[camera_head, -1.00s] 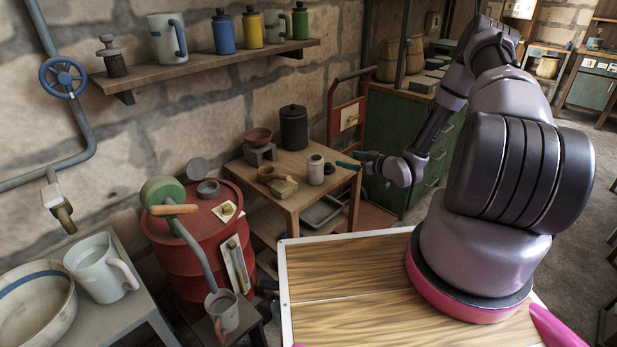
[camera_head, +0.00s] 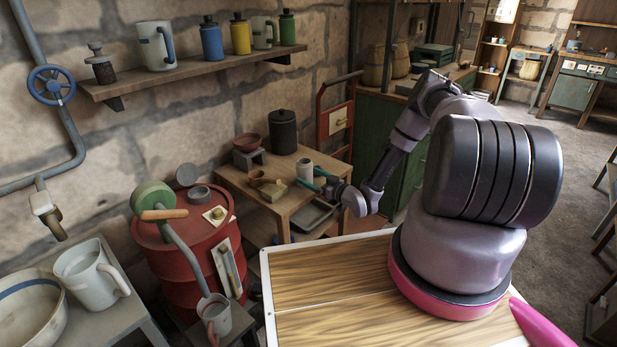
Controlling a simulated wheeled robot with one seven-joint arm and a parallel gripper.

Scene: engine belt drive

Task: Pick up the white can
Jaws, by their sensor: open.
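The white can (camera_head: 305,168) stands upright on the small wooden table (camera_head: 268,203), near its right side. My gripper (camera_head: 312,179) has teal fingers and reaches in from the right, low beside the can. One finger lies on the right of the can and the other in front of its lower part. The jaws are open. I cannot tell whether the fingers touch the can, and its lower part is partly hidden.

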